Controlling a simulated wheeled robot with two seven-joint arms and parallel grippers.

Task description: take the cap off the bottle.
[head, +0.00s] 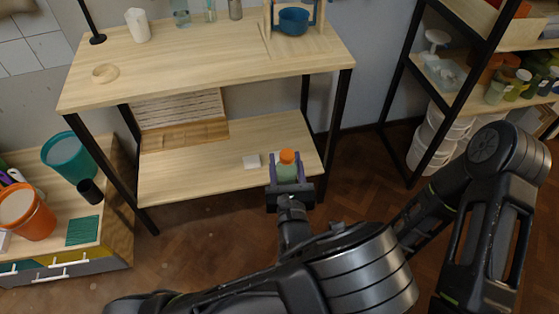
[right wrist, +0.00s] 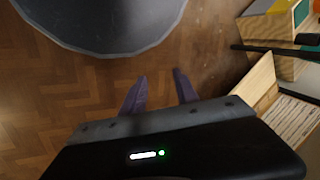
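The bottle (head: 287,174) is greenish with an orange cap (head: 287,156) on top. It shows in the head view at the front right part of the lower shelf. My left gripper (head: 289,166) has its purple fingers on either side of the bottle's body, below the cap. Whether they press on it or stand slightly apart is too small to tell, and the bottle's base is hidden by the gripper. My right gripper (right wrist: 160,88) is open and empty in the right wrist view, pointing over the bare wooden floor. It does not show in the head view.
A black-framed rack with buckets stands right. A low cabinet stands left.

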